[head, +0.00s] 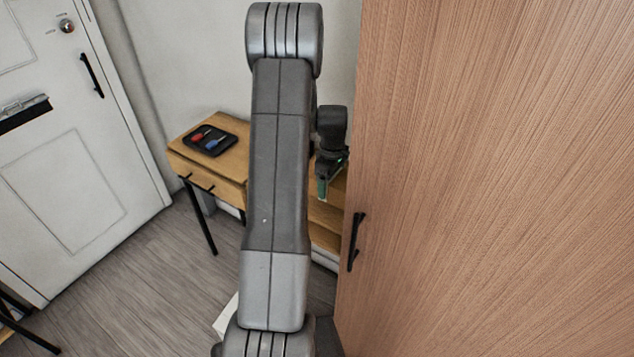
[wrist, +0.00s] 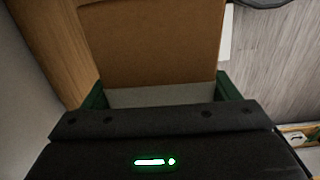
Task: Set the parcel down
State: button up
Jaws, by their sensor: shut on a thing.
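The parcel (wrist: 150,45) is a brown cardboard box, seen close up in the wrist view. My gripper (wrist: 162,92) is shut on it, with one green finger at each side of the box. In the head view my gripper (head: 323,186) points down over or beside the right part of the wooden table (head: 232,167), behind my arm. I cannot make out the parcel there, nor whether its underside touches anything.
A black tray (head: 209,141) with a red and a blue tool lies on the table's left part. A tall wooden cabinet (head: 490,180) with a black handle stands close on the right. A white door (head: 75,150) is at the left. Grey floor (head: 130,280) lies open in front.

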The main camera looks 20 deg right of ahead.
jog(key=shift+f+p, duration=0.6)
jog(key=shift+f, duration=2.35)
jog(key=shift+f, duration=0.2)
jog(key=o, duration=1.1)
jog(key=shift+r, duration=0.1)
jog(key=shift+c, duration=0.2)
jog(key=shift+r, duration=0.15)
notch_tip(320, 180, up, 12)
jog(key=b, duration=0.2)
jog(key=shift+b, duration=0.4)
jog(key=shift+a, duration=0.15)
